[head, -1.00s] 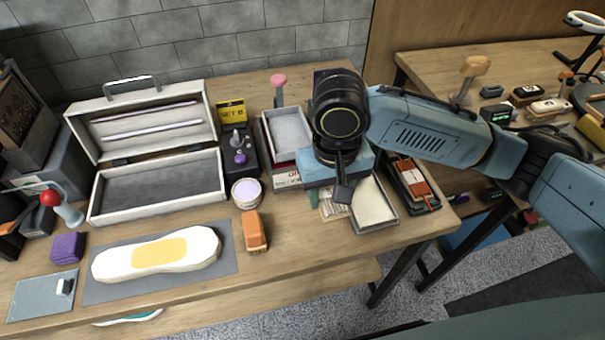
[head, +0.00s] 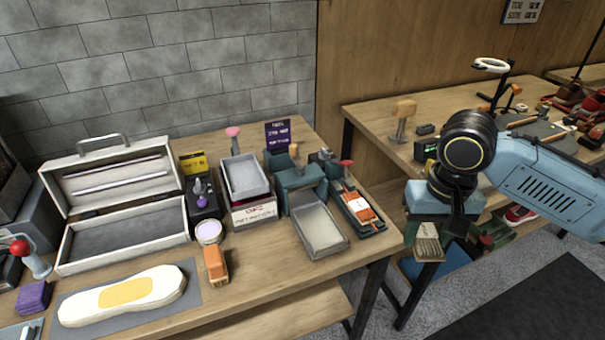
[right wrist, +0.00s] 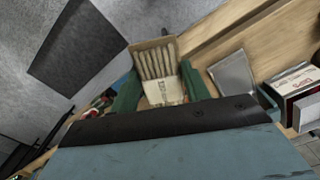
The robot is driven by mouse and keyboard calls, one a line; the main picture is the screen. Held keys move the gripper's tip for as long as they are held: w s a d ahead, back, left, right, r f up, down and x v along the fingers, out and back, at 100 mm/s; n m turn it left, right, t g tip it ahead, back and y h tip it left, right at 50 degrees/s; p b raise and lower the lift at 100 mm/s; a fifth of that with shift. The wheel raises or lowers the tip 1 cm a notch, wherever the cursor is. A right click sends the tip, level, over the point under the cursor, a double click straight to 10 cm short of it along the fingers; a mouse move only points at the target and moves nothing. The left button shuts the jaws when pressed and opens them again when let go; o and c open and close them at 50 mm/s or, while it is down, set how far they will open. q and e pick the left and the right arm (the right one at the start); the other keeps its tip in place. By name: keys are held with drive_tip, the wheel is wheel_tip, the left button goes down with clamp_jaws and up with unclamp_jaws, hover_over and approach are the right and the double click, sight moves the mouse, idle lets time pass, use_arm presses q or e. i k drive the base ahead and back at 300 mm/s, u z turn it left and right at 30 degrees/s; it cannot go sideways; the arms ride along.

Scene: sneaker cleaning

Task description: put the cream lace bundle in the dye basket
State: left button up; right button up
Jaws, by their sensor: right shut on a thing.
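My right gripper (head: 428,238) is shut on the cream lace bundle (head: 428,246), a pale, ribbed pack with a paper band. It holds the bundle in the air beyond the front bench's right end, in front of the second bench. In the right wrist view the bundle (right wrist: 156,68) sits between the green fingers (right wrist: 160,90). I cannot tell for certain which container is the dye basket; a blue, bin-like thing (head: 432,272) shows low behind the gripper, partly hidden. My left gripper is not in view.
The front bench holds an open case (head: 120,235), a grey tray (head: 320,230), an orange block (head: 216,266) and a white sole on a mat (head: 190,292). A second bench (head: 375,115) stands at the right. Open floor with a dark mat (head: 540,305) lies at lower right.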

sight(245, 176)
drive_tip(key=z, duration=0.8)
drive_tip(key=i, duration=0.55)
drive_tip(key=u, duration=2.65)
